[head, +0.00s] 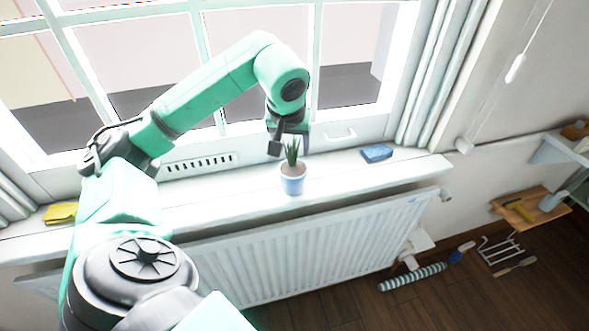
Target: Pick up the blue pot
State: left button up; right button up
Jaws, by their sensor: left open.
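The blue pot (293,184) stands upright on the white windowsill, with a spiky green plant (292,152) growing in it. My left gripper (289,150) hangs over the sill from my green arm, right at the plant and just above and behind the pot. It is open, and its fingers are partly hidden by the leaves and the wrist. I cannot tell whether a finger touches the leaves. My right gripper is not in view.
A blue sponge-like block (376,153) lies on the windowsill (235,204) to the right, and a yellow cloth (60,213) lies at the left. The window is behind, a white radiator (310,256) below. A wooden board (530,212) and a striped roll (412,277) are at lower right.

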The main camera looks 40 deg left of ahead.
aim_at(293, 168)
pick_arm(q)
jog(key=shift+x, duration=1.25)
jog(key=shift+s, duration=0.1)
grip_shut()
